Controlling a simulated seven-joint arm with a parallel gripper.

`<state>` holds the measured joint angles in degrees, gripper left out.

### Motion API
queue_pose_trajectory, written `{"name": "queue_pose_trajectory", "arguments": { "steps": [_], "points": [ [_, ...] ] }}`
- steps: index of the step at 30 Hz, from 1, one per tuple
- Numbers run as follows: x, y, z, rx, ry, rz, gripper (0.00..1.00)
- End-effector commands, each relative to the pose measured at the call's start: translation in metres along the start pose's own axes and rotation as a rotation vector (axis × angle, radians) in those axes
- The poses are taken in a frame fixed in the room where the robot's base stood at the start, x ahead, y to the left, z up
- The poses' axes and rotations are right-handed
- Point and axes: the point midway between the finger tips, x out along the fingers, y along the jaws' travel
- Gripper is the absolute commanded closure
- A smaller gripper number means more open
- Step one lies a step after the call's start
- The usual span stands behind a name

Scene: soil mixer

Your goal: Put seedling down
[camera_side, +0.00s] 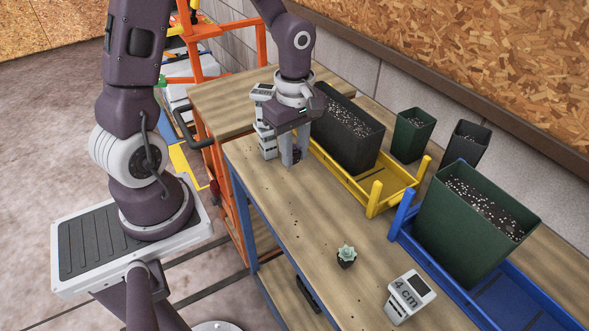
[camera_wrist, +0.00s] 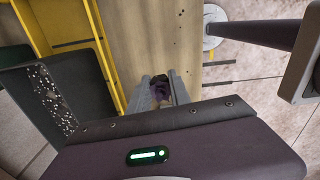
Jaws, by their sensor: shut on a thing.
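My gripper (camera_side: 294,158) points down, low over the wooden table, left of the yellow tray. It is shut on a small dark purple seedling (camera_wrist: 160,86), which shows between the two grey fingers in the wrist view. In the side view the fingers mostly hide it. I cannot tell whether the seedling touches the tabletop. Another seedling (camera_side: 346,254), pale green in a small dark pot, stands upright on the table nearer the side camera, apart from my gripper.
The yellow tray (camera_side: 374,196) holds a long black planter (camera_side: 345,145). A blue tray (camera_side: 510,295) holds a green planter (camera_side: 460,235). Two smaller pots (camera_side: 411,140) stand by the wall. A white block marked "4 cm" (camera_side: 407,297) is near the front. Soil crumbs dot the otherwise clear middle.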

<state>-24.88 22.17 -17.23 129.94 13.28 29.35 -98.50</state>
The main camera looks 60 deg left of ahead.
Motion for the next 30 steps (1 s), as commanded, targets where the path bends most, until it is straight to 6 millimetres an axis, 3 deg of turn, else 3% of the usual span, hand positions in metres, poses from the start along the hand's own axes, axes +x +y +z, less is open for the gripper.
{"name": "queue_pose_trajectory", "arguments": {
  "steps": [13, 17, 23, 26, 30],
  "points": [
    [-0.086, 0.001, 0.000, -0.001, -0.001, 0.005, 1.00],
    [-0.086, 0.021, -0.018, -0.021, -0.002, -0.001, 1.00],
    [-0.090, 0.055, -0.058, -0.052, -0.001, 0.000, 1.00],
    [-0.091, 0.073, -0.088, -0.068, 0.000, 0.000, 1.00],
    [-0.092, 0.097, -0.145, -0.086, 0.002, -0.001, 1.00]
  ]
}}
